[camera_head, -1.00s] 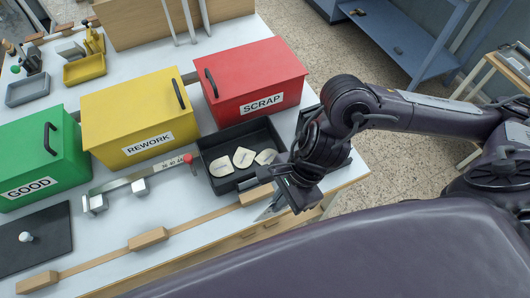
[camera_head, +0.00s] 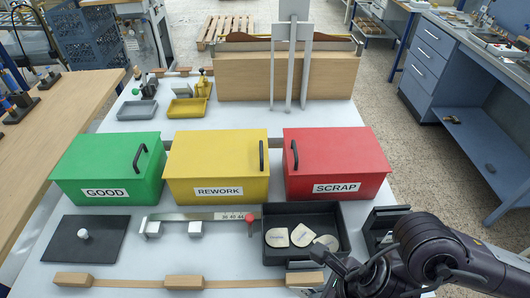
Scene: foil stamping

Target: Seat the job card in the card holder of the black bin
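The black bin (camera_head: 300,211) is an open tray right of centre in the head view, in front of the red bin, with three pale rounded pieces (camera_head: 301,235) inside. A small dark strip (camera_head: 301,265) shows at its front side; I cannot tell whether this is the card holder. My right gripper (camera_head: 333,284) is low at the bottom edge, close to the bin's front right corner. Its fingers are dark and partly cut off, so I cannot tell open from shut. I cannot make out the job card. My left gripper is out of view.
Closed green (camera_head: 108,165), yellow (camera_head: 218,160) and red (camera_head: 336,158) bins stand behind. A dark rack (camera_head: 381,222) stands right of the black bin. A ruler fixture with a red knob (camera_head: 251,219) lies to its left. A wooden strip (camera_head: 130,283) runs along the front.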

